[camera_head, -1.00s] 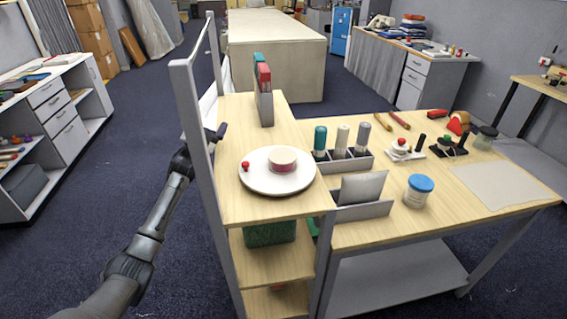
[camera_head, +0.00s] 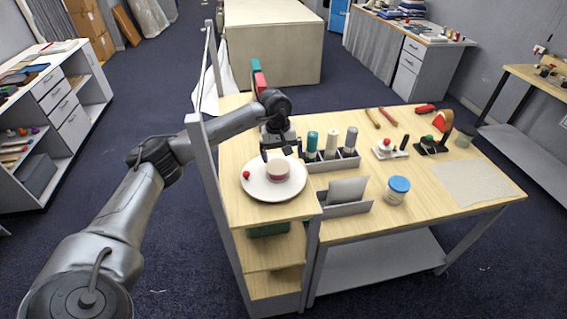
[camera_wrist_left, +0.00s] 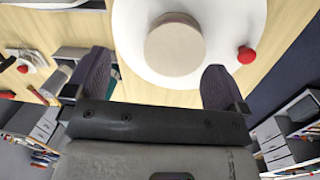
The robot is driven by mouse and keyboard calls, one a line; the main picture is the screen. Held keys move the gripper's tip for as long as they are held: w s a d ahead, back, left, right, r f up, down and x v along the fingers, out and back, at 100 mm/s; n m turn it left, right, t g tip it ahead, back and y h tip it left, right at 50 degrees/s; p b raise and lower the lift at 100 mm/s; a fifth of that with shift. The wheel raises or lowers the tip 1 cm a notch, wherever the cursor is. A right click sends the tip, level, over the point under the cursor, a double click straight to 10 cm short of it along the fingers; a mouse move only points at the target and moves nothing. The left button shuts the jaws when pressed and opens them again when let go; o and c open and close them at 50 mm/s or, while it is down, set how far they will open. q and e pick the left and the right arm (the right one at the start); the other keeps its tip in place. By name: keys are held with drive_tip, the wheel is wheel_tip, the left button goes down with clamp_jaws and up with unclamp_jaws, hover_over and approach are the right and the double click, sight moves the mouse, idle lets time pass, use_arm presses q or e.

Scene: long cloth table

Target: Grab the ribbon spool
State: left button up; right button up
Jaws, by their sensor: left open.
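The ribbon spool (camera_head: 278,170) is a short round piece with a pale top and a dark pink band. It stands on a white plate (camera_head: 262,191) on the wooden shelf top. My left gripper (camera_head: 281,152) is over the plate, just behind and above the spool, with its fingers open. In the left wrist view the spool (camera_wrist_left: 174,46) lies beyond the fingertips, between the lines of the two open fingers (camera_wrist_left: 160,82). The plate (camera_wrist_left: 225,18) shows around it. Nothing is between the fingers. My right gripper is not in view.
A small red ball (camera_head: 246,175) lies on the plate, left of the spool. Upright thread cones (camera_head: 331,145) stand in a grey holder to the right. A blue-lidded jar (camera_head: 397,190) is on the lower table. A metal post (camera_head: 206,165) edges the shelf's left.

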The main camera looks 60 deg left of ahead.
sight(278, 166)
use_arm(q)
drive_tip(key=shift+s+a+r+m+g+y, duration=0.3)
drive_tip(key=shift+a+y, duration=0.1)
drive_tip(key=shift+a, duration=0.1)
drive_tip(key=shift+s+a+f, duration=0.1)
drive_tip(key=shift+a+f, duration=0.05)
drive_tip(key=shift+a, duration=0.05)
drive_tip(key=shift+f, duration=0.4)
drive_tip(key=shift+f+p, duration=0.8)
drive_tip(key=shift+f, duration=2.45)
drive_tip(key=c, duration=0.8)
